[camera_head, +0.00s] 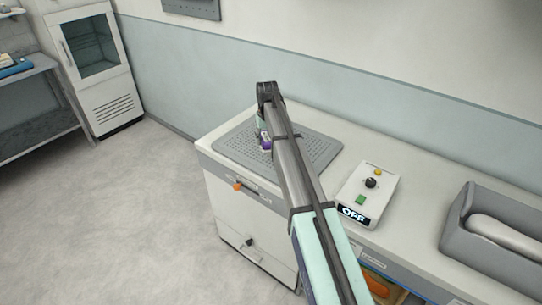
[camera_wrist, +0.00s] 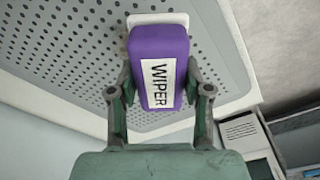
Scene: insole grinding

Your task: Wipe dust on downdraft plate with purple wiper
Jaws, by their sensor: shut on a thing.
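The purple wiper (camera_wrist: 178,42) has a white label reading WIPER and a white pad at its far end. My gripper (camera_wrist: 160,85) is shut on its sides in the wrist view. The wiper also shows in the head view as a small purple patch (camera_head: 265,141), partly hidden by my arm. The grey perforated downdraft plate (camera_head: 318,152) lies on the white bench top. In the wrist view the wiper is over the plate (camera_wrist: 62,50) near its edge. I cannot tell whether the pad touches the plate.
A control box (camera_head: 368,190) with an OFF display, a green button and a knob stands right of the plate. A grey bin (camera_head: 464,240) holding a pale rounded object is farther right. The wall runs close behind the bench. A white cabinet (camera_head: 108,100) stands at far left.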

